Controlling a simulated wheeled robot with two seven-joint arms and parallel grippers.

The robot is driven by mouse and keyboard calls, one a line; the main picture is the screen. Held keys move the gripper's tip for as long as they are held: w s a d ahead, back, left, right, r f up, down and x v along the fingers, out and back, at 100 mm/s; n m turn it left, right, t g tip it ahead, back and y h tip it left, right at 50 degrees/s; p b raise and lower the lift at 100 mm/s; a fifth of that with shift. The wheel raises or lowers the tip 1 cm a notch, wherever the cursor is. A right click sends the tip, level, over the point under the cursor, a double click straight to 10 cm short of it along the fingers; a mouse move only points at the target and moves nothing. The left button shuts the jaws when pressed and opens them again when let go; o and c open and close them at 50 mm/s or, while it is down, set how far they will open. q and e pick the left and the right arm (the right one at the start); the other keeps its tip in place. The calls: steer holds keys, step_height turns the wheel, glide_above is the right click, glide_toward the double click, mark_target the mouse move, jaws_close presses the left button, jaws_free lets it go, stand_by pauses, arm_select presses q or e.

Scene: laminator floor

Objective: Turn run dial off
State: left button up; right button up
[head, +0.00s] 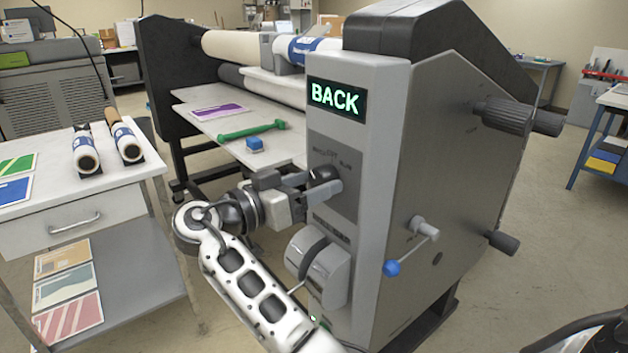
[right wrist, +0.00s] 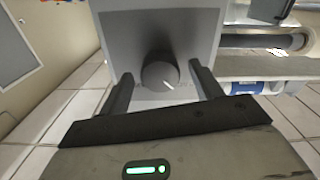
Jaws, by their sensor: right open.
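The run dial (head: 324,175) is a dark round knob on the grey panel of the laminator (head: 371,165), under a lit display (head: 335,97) reading "BACK". The lettering over the dial is too small to read surely. My left gripper is not in view.
Below the dial is a larger grey rounded knob or housing (head: 320,268). A crank with a blue handle (head: 392,268) sticks out from the side. The laminator's feed table (head: 190,101) holds a purple sheet, a green tool and a blue block. A side table (head: 120,185) stands left.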

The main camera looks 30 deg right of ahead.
steer(key=c, duration=1)
steer(key=shift+f+b, duration=0.2)
steer(key=shift+b, duration=0.4)
steer(key=m+b, duration=0.8)
steer(key=b, duration=0.9)
steer(key=shift+b, duration=0.3)
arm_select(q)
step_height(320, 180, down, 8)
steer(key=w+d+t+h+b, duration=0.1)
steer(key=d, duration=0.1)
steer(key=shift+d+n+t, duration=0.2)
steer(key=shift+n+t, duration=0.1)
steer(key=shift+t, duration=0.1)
arm_select(e)
steer(key=shift+r+m, duration=0.15)
steer(key=shift+m, duration=0.35)
steer(key=shift+r, duration=0.1)
